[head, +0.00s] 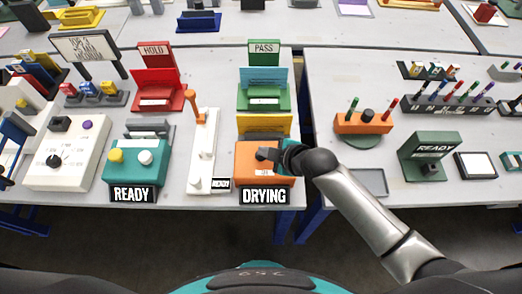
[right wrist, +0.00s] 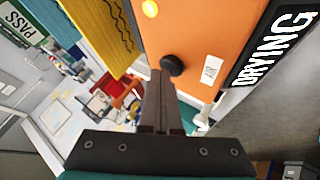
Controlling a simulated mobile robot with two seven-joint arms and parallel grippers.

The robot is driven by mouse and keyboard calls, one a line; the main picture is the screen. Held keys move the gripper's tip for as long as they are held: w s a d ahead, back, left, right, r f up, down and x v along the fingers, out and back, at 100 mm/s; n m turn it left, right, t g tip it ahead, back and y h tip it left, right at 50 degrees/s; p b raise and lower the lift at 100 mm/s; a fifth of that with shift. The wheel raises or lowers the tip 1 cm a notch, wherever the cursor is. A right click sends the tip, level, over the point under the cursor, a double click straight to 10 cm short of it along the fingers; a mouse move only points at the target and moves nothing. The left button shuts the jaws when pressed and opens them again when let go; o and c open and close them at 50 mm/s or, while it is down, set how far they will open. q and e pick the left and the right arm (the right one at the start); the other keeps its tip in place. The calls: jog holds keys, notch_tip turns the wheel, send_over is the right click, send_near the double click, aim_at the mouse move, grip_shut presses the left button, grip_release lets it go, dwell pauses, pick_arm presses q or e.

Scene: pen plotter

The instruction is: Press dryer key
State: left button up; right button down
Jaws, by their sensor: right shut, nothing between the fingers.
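The dryer (head: 246,172) is an orange box at the front edge of the table in the head view, with a black DRYING sign (head: 264,196) on its front. In the right wrist view its orange face (right wrist: 198,32) shows a dark round key (right wrist: 172,65), a small white label and a lit yellow lamp (right wrist: 150,8). My right gripper (head: 264,154) is shut and empty over the dryer's top. In the right wrist view its fingertips (right wrist: 160,76) are at the key and overlap its edge; I cannot tell if the key is pushed in. My left gripper is not in view.
A yellow holder (head: 265,124) stands right behind the dryer. A white stand with an orange lever (head: 201,140) is close on its left, and a teal READY box (head: 135,165) beyond. A gap separates this table from the right one, which has a grey tray (head: 370,182).

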notch_tip(320, 180, up, 6)
jog(key=p, duration=0.6)
jog(key=shift+r, duration=0.1)
